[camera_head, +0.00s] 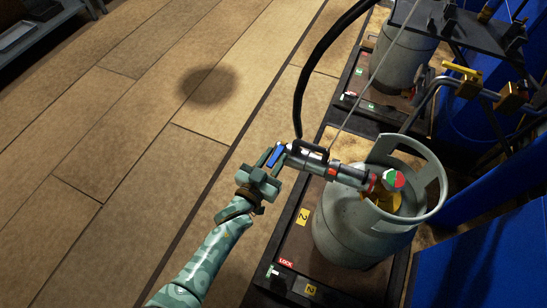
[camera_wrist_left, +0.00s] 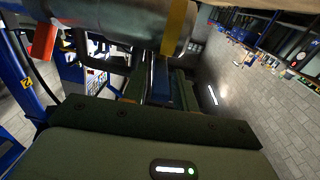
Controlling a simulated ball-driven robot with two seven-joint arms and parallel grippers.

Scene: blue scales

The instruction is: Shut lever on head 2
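The filling head (camera_head: 330,167) lies nearly level, its red and green end on the valve of a grey gas bottle (camera_head: 350,235). The bottle stands on a scale (camera_head: 292,245) with yellow "2" labels. The head's blue lever (camera_head: 275,155) is at its left end, near the black handle. My left gripper (camera_head: 270,162) is at this lever, with a finger on each side. In the left wrist view the blue lever (camera_wrist_left: 162,82) fills the gap between the dark fingers, below the grey head body (camera_wrist_left: 130,18). My right gripper is not in view.
A black hose (camera_head: 300,95) rises from the head, and a thin cable (camera_head: 375,70) runs up beside it. Another bottle (camera_head: 400,55) stands on a scale behind. Blue panels (camera_head: 480,260) stand at the right. The wooden floor (camera_head: 130,130) at left is clear.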

